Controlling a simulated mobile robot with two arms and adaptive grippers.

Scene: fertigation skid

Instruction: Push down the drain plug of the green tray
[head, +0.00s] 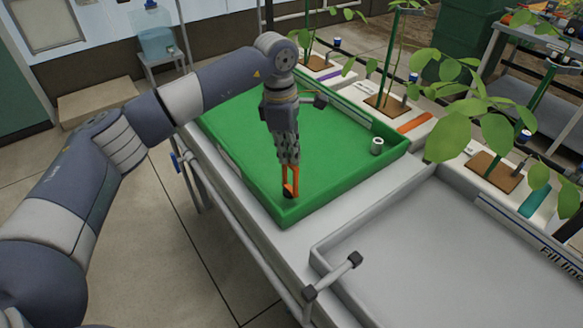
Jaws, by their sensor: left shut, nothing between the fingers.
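The green tray (240,143) lies on the bench in the middle of the head view. My left gripper (289,190) reaches down into it from above, its orange fingers shut and empty. The dark fingertips are low at the tray's near corner, close to the front wall. I cannot tell whether they touch the floor or a plug there; that spot is hidden by the fingers. My right gripper is not in view.
An empty grey tray (430,265) lies to the right of the green one. A grey bar with dark ends (335,275) stands at its near left edge. The green tray's floor is mostly clear.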

